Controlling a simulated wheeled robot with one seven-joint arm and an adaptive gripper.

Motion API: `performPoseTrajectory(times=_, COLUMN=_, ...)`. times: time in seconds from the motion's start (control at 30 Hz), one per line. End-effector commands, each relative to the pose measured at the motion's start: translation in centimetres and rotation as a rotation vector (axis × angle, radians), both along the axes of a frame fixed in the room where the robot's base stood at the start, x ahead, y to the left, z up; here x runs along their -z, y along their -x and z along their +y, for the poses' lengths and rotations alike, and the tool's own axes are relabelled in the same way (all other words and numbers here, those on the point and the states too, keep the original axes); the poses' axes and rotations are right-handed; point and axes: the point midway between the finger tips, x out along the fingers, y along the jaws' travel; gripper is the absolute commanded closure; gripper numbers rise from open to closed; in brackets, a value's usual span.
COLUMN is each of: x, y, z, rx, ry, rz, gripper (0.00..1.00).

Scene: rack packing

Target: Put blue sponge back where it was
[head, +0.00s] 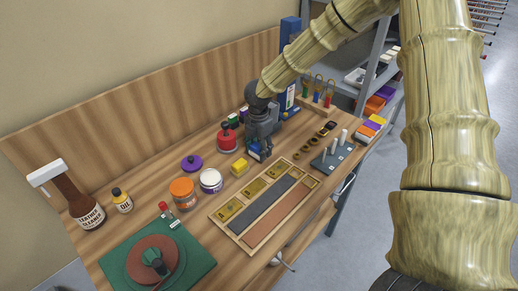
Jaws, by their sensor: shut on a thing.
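My gripper (259,148) is low over the wooden bench at the back middle, pointing down and shut on a small blue thing, which looks like the blue sponge (254,152). Only part of the blue sponge shows; the fingers hide the rest. I cannot tell whether it touches the bench.
A wooden tray (250,244) with brass plates and dark and brown strips lies in front. Left of the gripper stand a red-topped pot (227,138), a white jar (210,180) and an orange jar (183,192). A grey peg block (332,156) stands right. Bare bench shows between them.

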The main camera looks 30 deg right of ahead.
Motion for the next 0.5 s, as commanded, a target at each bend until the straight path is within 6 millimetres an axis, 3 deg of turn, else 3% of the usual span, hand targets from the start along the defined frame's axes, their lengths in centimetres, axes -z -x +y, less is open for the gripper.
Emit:
performPoseTrajectory(times=0.17, x=1.2, y=0.0, z=0.0, rx=0.001, ry=0.0, rz=0.0, gripper=0.71)
performPoseTrajectory(times=0.5, x=1.6, y=0.0, z=0.0, rx=0.001, ry=0.0, rz=-0.001, gripper=0.71)
